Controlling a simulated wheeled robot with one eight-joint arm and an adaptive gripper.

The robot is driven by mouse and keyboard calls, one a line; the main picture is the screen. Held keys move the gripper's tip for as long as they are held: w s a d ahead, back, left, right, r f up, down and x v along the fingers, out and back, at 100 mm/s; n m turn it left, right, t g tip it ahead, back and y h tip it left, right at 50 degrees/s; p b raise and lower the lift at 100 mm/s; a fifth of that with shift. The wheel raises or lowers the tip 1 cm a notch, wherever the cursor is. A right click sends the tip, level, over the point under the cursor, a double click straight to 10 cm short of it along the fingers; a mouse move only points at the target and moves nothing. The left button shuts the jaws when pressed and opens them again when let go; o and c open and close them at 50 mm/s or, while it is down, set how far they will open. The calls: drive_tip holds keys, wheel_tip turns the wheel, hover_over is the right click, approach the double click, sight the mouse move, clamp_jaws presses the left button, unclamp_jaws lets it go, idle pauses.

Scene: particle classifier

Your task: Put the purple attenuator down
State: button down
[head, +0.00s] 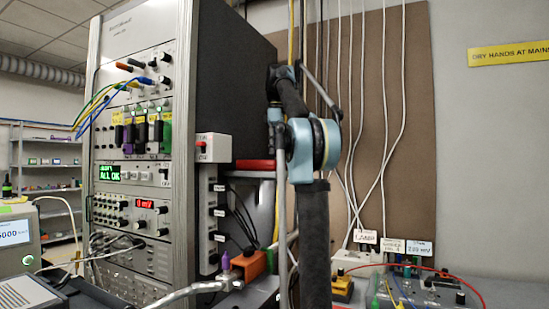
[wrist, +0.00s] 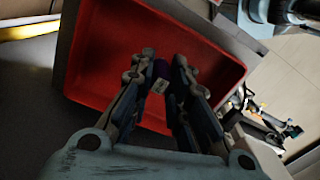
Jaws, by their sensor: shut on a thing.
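My gripper (wrist: 162,72) is shut on the purple attenuator (wrist: 160,68), a small dark purple piece with a pale label, in the wrist view. Its lower part is hidden between the fingers. The gripper is over the inside of a red tray (wrist: 110,45) with a grey outer edge. I cannot tell whether the attenuator touches the tray floor. In the head view my arm stands in front of the rack and the gripper cannot be made out. A red edge (head: 255,165) shows beside the rack there.
A tall instrument rack (head: 185,120) with several coloured plug-in modules (head: 140,132) stands at left. A small purple-topped piece (head: 225,261) stands near an orange block (head: 252,264) low in front. Cables hang on the brown wall panel (head: 410,140). The visible tray floor around the gripper looks clear.

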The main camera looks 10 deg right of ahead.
sight(276, 157)
drive_tip(key=shift+f, duration=1.25)
drive_tip(key=shift+f, duration=0.25)
drive_tip(key=c, duration=1.5)
unclamp_jaws()
drive_tip(key=shift+c, duration=0.2)
drive_tip(key=shift+r, duration=4.05)
